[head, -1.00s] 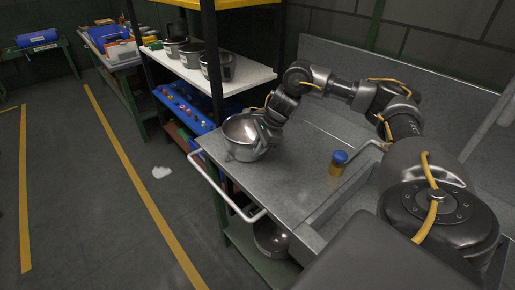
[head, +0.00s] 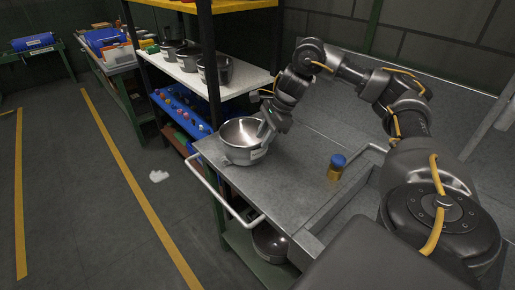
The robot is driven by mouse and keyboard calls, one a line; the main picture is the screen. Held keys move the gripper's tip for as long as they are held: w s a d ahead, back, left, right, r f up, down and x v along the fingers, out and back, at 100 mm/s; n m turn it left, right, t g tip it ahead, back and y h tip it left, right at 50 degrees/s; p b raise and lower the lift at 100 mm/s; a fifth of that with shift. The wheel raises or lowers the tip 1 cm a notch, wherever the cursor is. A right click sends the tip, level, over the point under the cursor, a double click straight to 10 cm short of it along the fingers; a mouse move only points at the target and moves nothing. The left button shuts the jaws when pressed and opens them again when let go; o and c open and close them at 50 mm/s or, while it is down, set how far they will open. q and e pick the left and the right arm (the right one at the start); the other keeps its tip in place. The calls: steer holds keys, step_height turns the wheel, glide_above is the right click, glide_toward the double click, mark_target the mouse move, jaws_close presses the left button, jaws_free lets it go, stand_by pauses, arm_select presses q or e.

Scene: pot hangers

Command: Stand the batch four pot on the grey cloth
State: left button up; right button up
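A steel pot (head: 243,146) stands upright at the left end of the grey cart top (head: 292,170), with its open mouth up. A small pale label shows on its side, too small to read. My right gripper (head: 265,131) is at the pot's right rim, its fingers pointing down. I cannot tell whether the fingers are touching the pot or closed on it. I cannot make out a separate grey cloth. My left gripper is not in view.
Several pots (head: 190,55) stand on the white shelf (head: 245,79) at the back. Another pot (head: 270,243) is under the cart. A blue-capped yellow jar (head: 337,167) stands on the cart top. A white rag (head: 158,176) lies on the floor.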

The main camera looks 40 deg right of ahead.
steer(key=p+v, duration=0.2)
steer(key=v, duration=0.3)
steer(key=b, duration=0.3)
glide_toward(249, 164)
steer(key=x, duration=0.4)
steer(key=shift+w+f+p, duration=0.2)
steer(key=shift+f+p, duration=0.1)
steer(key=shift+p, duration=0.1)
steer(key=shift+f, duration=0.4)
steer(key=shift+r, duration=0.25)
